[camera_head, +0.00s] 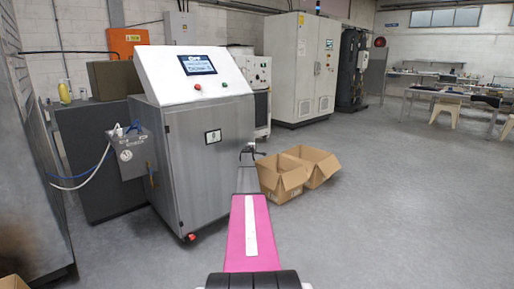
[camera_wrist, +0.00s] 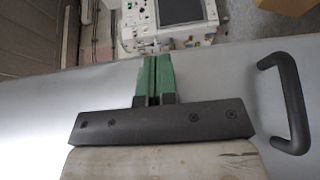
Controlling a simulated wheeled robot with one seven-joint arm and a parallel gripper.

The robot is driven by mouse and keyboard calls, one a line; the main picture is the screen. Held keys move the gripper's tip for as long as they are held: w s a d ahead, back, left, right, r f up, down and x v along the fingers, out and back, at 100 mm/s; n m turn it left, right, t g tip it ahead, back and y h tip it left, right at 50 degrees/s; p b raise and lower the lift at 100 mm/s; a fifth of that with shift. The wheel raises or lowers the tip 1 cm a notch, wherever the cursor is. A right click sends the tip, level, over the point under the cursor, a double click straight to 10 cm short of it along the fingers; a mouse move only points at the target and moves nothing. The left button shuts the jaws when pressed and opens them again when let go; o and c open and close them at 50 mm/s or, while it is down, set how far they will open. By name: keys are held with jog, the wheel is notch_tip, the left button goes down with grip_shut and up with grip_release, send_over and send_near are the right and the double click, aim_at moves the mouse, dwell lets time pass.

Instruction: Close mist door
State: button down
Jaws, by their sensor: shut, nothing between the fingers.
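In the wrist view my gripper (camera_wrist: 155,66) has its two green fingers together, with nothing between them. A smooth steel panel (camera_wrist: 235,82) lies behind the fingers and fills the middle of that view. A black bar handle (camera_wrist: 292,105) is fixed to this panel, to the right of the fingers and apart from them. I cannot tell whether the fingers touch the panel. In the head view a steel cabinet (camera_head: 205,165) with a sloped white top and screen stands left of my pink arm. Which panel is the mist door, and how far open it is, I cannot tell.
Open cardboard boxes (camera_head: 283,177) lie on the floor just right of the cabinet. A white control cabinet (camera_head: 297,70) stands behind. A grey unit with hoses (camera_head: 127,152) stands at the left. The floor (camera_head: 400,190) to the right is clear, with benches further back.

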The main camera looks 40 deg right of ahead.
jog(key=s+d, duration=0.1)
jog(key=s, duration=1)
jog(key=shift+s+d+f, duration=0.15)
jog(key=shift+s, duration=0.1)
jog(key=s+a+f+m+g+y, duration=0.1)
jog(key=s+a+f+m+g, duration=0.35)
jog(key=a, duration=1.05)
jog(key=s+a+m+t+y, duration=0.1)
jog(key=s+a+y, duration=0.1)
jog(key=s+a, duration=0.95)
jog(key=s+a+f+m+g+y, duration=0.1)
jog(key=s+a+f+m+g, duration=0.15)
jog(key=a, duration=1.65)
jog(key=s+a+f+g+y, duration=0.1)
jog(key=s+a+y, duration=0.4)
jog(key=s+a, duration=0.9)
jog(key=s+a+f+n+g+y, duration=0.1)
jog(key=s+a+y, duration=0.4)
jog(key=s+a, duration=1)
jog(key=a+f+g, duration=0.1)
jog(key=a+g, duration=0.1)
jog(key=a, duration=0.5)
jog(key=shift+f+y, duration=0.15)
jog(key=shift+y, duration=0.25)
